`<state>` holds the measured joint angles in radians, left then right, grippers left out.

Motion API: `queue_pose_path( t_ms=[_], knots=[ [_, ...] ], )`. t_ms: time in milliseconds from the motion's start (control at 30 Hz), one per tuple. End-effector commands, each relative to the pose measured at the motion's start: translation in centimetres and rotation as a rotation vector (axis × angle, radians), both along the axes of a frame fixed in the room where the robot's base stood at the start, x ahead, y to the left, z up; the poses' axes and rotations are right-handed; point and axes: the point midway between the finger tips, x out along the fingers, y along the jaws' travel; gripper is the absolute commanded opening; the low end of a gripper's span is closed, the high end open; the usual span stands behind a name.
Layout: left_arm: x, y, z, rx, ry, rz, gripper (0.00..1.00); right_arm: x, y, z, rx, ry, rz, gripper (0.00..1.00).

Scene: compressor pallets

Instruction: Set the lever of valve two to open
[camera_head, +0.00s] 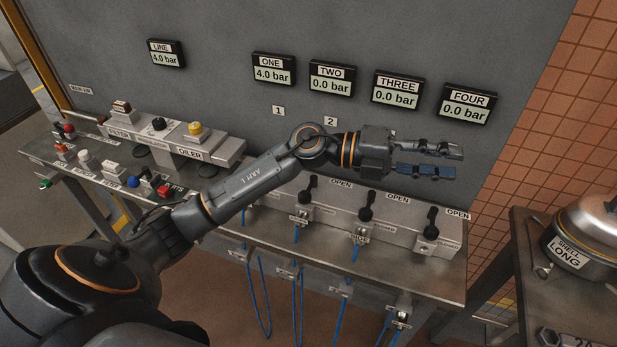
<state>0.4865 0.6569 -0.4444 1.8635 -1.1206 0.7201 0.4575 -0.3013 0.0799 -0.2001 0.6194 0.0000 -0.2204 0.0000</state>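The lever of valve two (308,188) is a black handle on the grey valve manifold (398,239), just right of my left arm. It stands upright, with an OPEN label to its upper right. The gauge TWO (331,78) reads 0.0 bar. Two similar levers, for valve three (366,206) and valve four (431,222), stand to its right. Valve one is hidden behind my arm. My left gripper (456,162) is open and empty, fingers pointing right, above and right of the valve two lever, apart from all levers. My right gripper is not in view.
Gauges LINE and ONE (273,69) read 4.0 bar; THREE and FOUR (468,104) read 0.0. Filter and oiler blocks (190,146) with fittings stand at left. Blue cords hang below the bench. A round metal vessel (590,240) sits on the right table.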

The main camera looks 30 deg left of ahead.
Motion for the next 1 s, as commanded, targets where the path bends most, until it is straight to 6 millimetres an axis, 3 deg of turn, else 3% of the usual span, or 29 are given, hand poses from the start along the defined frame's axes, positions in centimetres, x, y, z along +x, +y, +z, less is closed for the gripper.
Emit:
queue_pose_path(
  t_ms=[167,300,400,500,600,767,1000],
  knots=[
    [0.6,5.1,-4.4,0.502,0.008,-0.131,0.33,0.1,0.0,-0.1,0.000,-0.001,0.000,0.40],
    [1.1,13.3,-6.5,0.880,0.128,-0.139,0.33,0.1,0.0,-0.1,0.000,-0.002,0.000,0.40],
    [0.9,19.5,-6.5,1.090,0.247,-0.106,0.33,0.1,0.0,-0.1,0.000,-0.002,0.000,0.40],
    [0.2,24.5,-5.7,1.234,0.360,-0.064,0.33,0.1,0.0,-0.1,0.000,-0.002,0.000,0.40],
    [-0.6,27.4,-5.0,1.315,0.439,-0.036,0.33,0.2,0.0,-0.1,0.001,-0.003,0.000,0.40],
    [-1.1,28.8,-5.2,1.353,0.484,-0.023,0.33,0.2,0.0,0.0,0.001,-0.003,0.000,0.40],
    [-1.0,27.9,-9.1,1.352,0.485,-0.030,0.33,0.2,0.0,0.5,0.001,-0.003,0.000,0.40]
  ],
)
